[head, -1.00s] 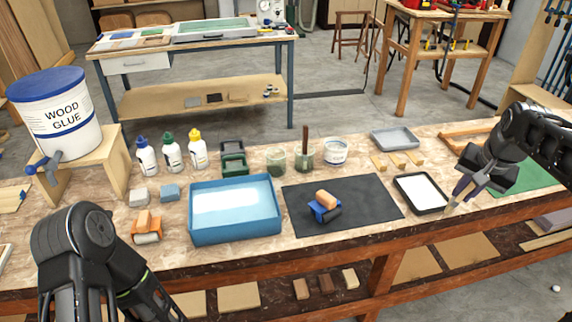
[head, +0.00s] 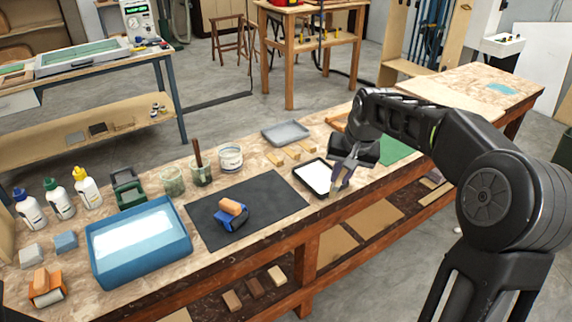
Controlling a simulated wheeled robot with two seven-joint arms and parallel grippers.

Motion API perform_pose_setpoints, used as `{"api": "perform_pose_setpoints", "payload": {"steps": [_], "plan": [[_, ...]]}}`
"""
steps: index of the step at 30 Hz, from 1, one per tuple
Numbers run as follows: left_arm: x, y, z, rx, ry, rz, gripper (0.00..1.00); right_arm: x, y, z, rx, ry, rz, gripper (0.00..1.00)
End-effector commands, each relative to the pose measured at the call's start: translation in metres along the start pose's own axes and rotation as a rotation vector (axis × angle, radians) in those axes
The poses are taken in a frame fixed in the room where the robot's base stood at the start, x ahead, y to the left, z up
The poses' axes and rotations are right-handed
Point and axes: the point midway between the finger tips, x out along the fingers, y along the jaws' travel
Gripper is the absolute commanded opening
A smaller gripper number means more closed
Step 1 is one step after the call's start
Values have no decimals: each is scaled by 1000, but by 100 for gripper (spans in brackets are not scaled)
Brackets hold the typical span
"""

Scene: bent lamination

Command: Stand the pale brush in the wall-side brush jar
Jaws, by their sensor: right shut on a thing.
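My right gripper (head: 341,178) is at the right edge of the white-filled black tray, pointing down. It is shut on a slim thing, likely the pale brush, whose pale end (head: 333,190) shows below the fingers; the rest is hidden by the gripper. Two glass jars stand side by side towards the back of the bench. The left jar (head: 173,182) shows no brush. The right jar (head: 202,175) holds a dark-handled brush (head: 197,152) standing upright. I cannot tell which jar is the wall-side one. My left gripper is out of view.
A white tub (head: 230,157) stands right of the jars. A black mat (head: 270,192) with a blue, wood-topped tool (head: 231,214) lies in front.

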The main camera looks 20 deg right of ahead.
Motion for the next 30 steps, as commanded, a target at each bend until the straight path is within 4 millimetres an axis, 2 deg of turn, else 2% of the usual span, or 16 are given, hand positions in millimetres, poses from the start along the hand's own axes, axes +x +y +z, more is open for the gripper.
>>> {"api": "perform_pose_setpoints", "payload": {"steps": [5,9,12,15,19,30], "plan": [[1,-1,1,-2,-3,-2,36,37,-55,44,-187,-42,-56,0],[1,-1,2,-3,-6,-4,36,63,-98,91,-353,-71,-109,0],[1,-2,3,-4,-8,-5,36,75,-121,120,-450,-86,-141,0],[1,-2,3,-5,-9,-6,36,82,-135,141,-515,-94,-164,0],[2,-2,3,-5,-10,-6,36,86,-141,151,-546,-97,-175,0],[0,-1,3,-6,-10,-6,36,84,-141,150,-546,-97,-175,0]]}}
